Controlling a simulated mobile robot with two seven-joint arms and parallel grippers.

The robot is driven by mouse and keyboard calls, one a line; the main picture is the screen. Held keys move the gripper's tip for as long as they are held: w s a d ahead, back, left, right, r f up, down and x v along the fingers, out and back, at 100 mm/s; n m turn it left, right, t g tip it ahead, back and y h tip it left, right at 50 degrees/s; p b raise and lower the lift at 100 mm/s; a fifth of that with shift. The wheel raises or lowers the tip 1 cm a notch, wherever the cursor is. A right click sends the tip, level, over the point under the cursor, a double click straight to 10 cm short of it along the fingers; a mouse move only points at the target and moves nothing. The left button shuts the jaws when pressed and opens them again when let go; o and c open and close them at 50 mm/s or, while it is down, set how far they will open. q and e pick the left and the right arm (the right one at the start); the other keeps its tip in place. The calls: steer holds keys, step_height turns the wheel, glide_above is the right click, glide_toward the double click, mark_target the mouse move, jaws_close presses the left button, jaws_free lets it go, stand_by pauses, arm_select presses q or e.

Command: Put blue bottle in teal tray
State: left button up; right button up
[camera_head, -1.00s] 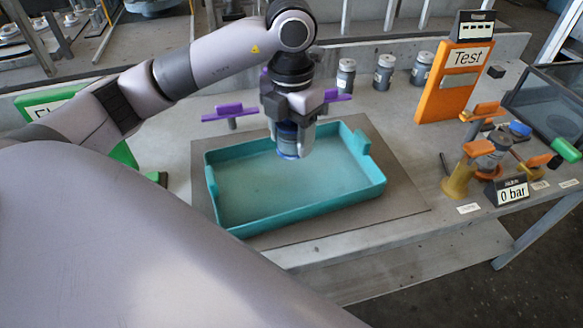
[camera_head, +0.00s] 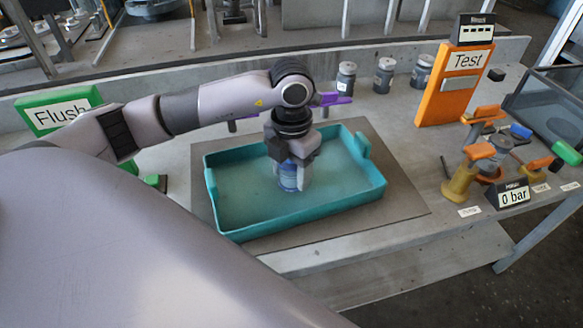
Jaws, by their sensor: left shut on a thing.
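The teal tray (camera_head: 310,222) lies on a grey mat on the bench, in the middle of the head view. My left gripper (camera_head: 290,166) points down inside the tray's outline, over its upper middle. It is shut on the blue bottle (camera_head: 288,180), which is upright with its lower part showing below the fingers. The bottle is low in the tray; I cannot tell whether it touches the floor of the tray. My fingers hide the upper part of the bottle. My right gripper is not in view.
Several grey bottles (camera_head: 384,75) stand at the back of the bench. An orange Test board (camera_head: 455,85) stands right of them. A valve fixture with a 0 bar gauge (camera_head: 512,193) is at the right. A green Flush sign (camera_head: 62,112) is at the left. The tray's right half is clear.

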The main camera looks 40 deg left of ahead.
arm_select(q)
steer(key=o, duration=1.2)
steer(key=shift+c, duration=0.2)
steer(key=shift+r+p, duration=0.3)
steer(key=shift+p, duration=0.05)
step_height(320, 180, up, 12)
steer(key=shift+f, duration=0.15)
